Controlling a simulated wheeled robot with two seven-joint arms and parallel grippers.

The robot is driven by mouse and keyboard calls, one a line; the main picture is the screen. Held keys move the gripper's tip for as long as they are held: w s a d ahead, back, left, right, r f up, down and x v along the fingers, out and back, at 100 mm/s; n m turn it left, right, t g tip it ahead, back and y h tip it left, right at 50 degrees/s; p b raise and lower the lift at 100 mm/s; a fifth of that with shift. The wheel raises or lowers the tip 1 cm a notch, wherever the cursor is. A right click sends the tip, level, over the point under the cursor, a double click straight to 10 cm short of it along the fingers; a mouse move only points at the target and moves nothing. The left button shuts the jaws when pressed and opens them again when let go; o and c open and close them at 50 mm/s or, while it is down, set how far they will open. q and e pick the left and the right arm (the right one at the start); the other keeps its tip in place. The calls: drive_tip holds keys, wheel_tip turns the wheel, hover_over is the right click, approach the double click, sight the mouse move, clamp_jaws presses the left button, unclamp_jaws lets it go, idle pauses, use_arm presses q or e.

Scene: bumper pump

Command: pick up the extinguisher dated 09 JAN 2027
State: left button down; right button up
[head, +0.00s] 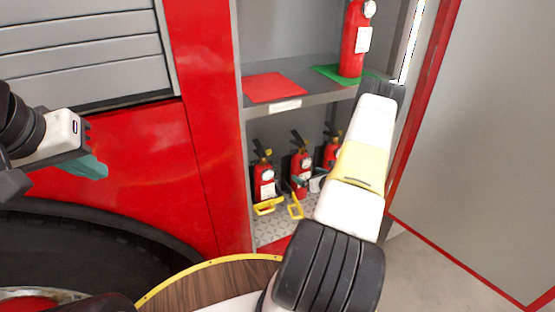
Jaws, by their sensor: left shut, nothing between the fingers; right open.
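Three red extinguishers stand in the lower compartment of the cabinet: a left one (264,190), a middle one (301,162) and a right one (331,154), partly hidden by my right arm. A fourth extinguisher (349,45) stands on the upper shelf. All have pale labels, but the dates are too small to read. My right gripper (300,182) is open, low in front of the middle extinguisher; I cannot tell whether it touches it. My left gripper (97,166) is shut and empty, away at the left before the red truck panel.
The upper shelf (312,98) holds a red mat (274,87) and a green mat (326,72) under the upper extinguisher. Yellow brackets (267,207) stand at the compartment's front edge. A cabinet door (480,150) is at the right, a round wooden top (205,285) below.

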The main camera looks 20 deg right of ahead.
drive_tip(key=x, duration=0.7)
drive_tip(key=shift+a, duration=0.2)
drive_tip(key=c, duration=2)
drive_tip(key=shift+w+r, duration=0.15)
drive_tip(key=shift+r, duration=0.05)
clamp_jaws()
drive_tip(key=shift+r, duration=0.1)
